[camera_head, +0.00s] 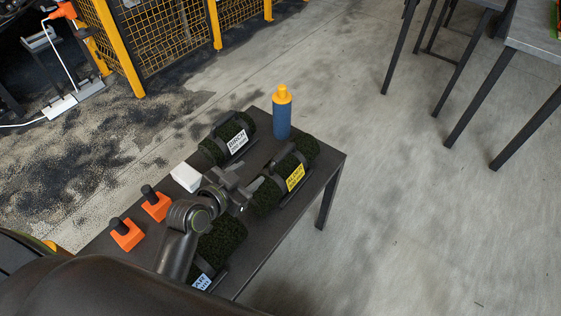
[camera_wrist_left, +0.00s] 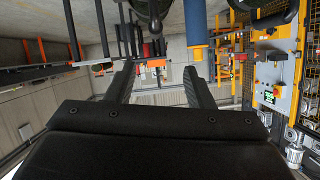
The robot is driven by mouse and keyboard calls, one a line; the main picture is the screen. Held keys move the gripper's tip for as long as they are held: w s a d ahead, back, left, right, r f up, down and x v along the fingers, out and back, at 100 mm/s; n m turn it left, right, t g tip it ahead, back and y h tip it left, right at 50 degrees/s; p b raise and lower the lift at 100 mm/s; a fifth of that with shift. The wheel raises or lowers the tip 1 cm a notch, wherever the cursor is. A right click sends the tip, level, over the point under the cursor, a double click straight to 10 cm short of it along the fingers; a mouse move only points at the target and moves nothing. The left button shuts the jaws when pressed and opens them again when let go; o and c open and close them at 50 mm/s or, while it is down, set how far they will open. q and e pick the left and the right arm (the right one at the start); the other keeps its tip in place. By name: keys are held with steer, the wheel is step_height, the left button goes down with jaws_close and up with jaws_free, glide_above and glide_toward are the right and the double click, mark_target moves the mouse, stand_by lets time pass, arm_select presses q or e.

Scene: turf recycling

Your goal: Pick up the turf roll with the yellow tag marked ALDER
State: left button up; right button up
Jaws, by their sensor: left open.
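The turf roll with the yellow ALDER tag (camera_head: 295,177) is dark green and lies on the right side of a dark table (camera_head: 265,246), in the head view. My left gripper (camera_head: 243,182) is open and empty, just left of this roll, with its fingers pointing toward it. In the left wrist view the open fingers (camera_wrist_left: 159,88) have nothing between them. A dark rounded thing shows at the top edge there; I cannot tell which roll it is. My right gripper is not in view.
A BIRCH roll (camera_head: 228,137) with a white tag lies behind; a blue-tagged roll (camera_head: 222,238) lies in front. A blue bottle (camera_head: 282,119) with a yellow cap stands near the ALDER roll.

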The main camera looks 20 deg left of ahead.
mark_target(278, 157)
arm_select(q)
steer(key=x, duration=0.9)
steer(key=shift+w+d+f, duration=0.15)
steer(key=shift+w+d, duration=0.05)
steer(key=shift+d, duration=0.05)
steer(key=shift+w+d+f, duration=0.1)
steer(key=shift+w+f, duration=0.1)
steer(key=shift+w, duration=0.25)
steer(key=shift+d+f+x, duration=0.1)
steer(key=shift+f+x, duration=0.05)
steer(key=shift+x, duration=0.8)
steer(key=shift+d+f+x, duration=0.1)
steer(key=shift+f+x, duration=0.05)
steer(key=shift+x, duration=0.85)
steer(key=shift+w+d+f, duration=0.15)
steer(key=shift+w+f, duration=0.1)
steer(key=shift+w, duration=0.15)
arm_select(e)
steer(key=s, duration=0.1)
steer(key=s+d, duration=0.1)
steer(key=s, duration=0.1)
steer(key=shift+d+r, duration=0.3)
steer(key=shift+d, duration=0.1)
arm_select(q)
jaws_close()
